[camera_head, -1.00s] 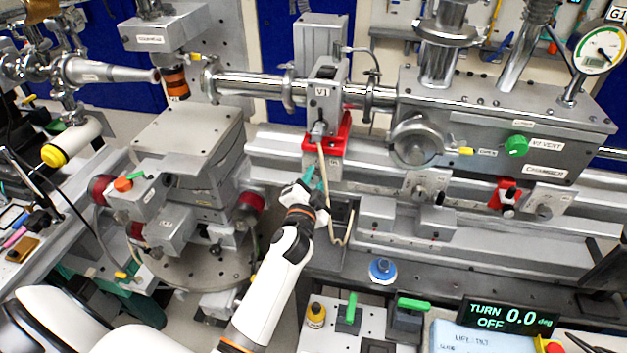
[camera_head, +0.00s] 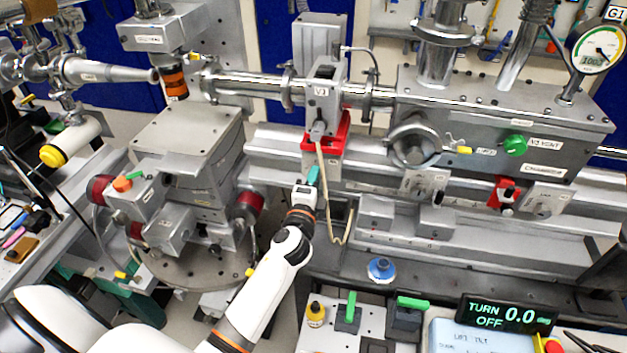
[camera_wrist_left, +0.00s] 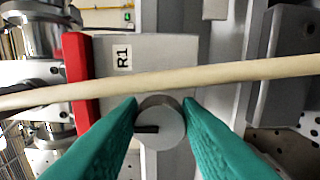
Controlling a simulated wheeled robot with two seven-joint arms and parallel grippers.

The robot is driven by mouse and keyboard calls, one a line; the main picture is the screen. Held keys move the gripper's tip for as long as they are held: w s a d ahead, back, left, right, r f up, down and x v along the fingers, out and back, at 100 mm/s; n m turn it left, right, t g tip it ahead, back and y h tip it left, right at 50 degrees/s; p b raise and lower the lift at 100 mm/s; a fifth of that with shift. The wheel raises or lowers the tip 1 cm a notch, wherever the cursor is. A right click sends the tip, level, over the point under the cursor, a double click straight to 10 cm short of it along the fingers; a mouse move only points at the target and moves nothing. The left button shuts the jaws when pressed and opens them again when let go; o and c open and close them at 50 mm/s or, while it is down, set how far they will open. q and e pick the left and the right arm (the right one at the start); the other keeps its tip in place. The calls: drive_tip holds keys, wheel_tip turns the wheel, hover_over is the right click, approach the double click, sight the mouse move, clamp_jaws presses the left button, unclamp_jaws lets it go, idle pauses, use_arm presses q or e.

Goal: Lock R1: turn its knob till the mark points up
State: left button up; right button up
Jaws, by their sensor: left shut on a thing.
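My left gripper (camera_head: 313,176) reaches up to the front of the block below the red bracket. In the left wrist view its green fingers (camera_wrist_left: 160,118) are shut on the sides of a round grey knob (camera_wrist_left: 171,130). The knob sits on the grey block R1 (camera_wrist_left: 170,50), whose label is turned sideways, its top towards the left. The knob's black mark (camera_wrist_left: 146,129) points left in that view, towards the red bracket (camera_wrist_left: 78,75), the label's up side. In the head view the fingers hide the knob. My right gripper is not in view.
A pale hose (camera_wrist_left: 180,82) crosses the wrist view in front of the block; in the head view it hangs from valve V1 (camera_head: 324,95) beside my gripper. The sample stage (camera_head: 187,135) stands to the left. A display (camera_head: 507,315) reads TURN 0.0 deg OFF.

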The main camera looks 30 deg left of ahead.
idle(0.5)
use_arm(q)
drive_tip(key=o, duration=1)
drive_tip(key=shift+s, duration=0.1)
drive_tip(key=b+v, duration=0.2)
drive_tip(key=v, duration=1)
drive_tip(key=shift+b, duration=0.3)
drive_tip(key=shift+f, duration=0.1)
